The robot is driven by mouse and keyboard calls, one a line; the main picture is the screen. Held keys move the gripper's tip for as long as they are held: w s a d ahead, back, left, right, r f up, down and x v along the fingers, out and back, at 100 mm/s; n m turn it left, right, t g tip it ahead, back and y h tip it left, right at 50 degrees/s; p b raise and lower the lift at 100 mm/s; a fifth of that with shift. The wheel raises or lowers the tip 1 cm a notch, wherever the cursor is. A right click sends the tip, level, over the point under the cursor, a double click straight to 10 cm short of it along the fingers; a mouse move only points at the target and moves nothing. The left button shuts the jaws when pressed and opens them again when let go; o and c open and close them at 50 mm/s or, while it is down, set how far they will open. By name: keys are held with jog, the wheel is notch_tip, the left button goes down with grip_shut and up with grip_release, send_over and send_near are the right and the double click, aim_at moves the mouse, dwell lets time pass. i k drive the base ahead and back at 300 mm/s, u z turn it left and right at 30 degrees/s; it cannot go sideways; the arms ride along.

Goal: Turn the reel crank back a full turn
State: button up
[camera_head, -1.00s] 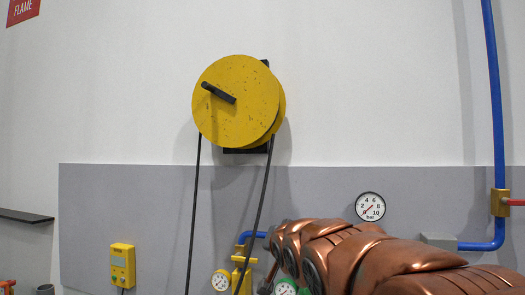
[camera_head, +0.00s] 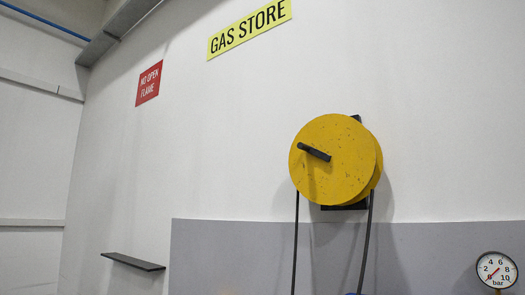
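The yellow reel (camera_head: 335,165) is mounted on the white wall, right of the middle in the head view. Its dark crank handle (camera_head: 314,152) sticks out from the upper left part of the reel's face. Nothing touches the handle. Two dark hose lengths (camera_head: 295,245) hang down from the reel and run out of the bottom of the picture. My gripper is not in view.
A dark shelf (camera_head: 133,262) juts from the wall at the lower left. A round pressure gauge (camera_head: 496,270) is at the lower right. A red sign (camera_head: 148,83) and a yellow gas store sign (camera_head: 250,29) are on the wall. The space around the reel looks clear.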

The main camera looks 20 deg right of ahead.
aim_at(326, 158)
jog(key=u, duration=0.85)
jog(key=i, duration=1.4)
jog(key=z, duration=0.25)
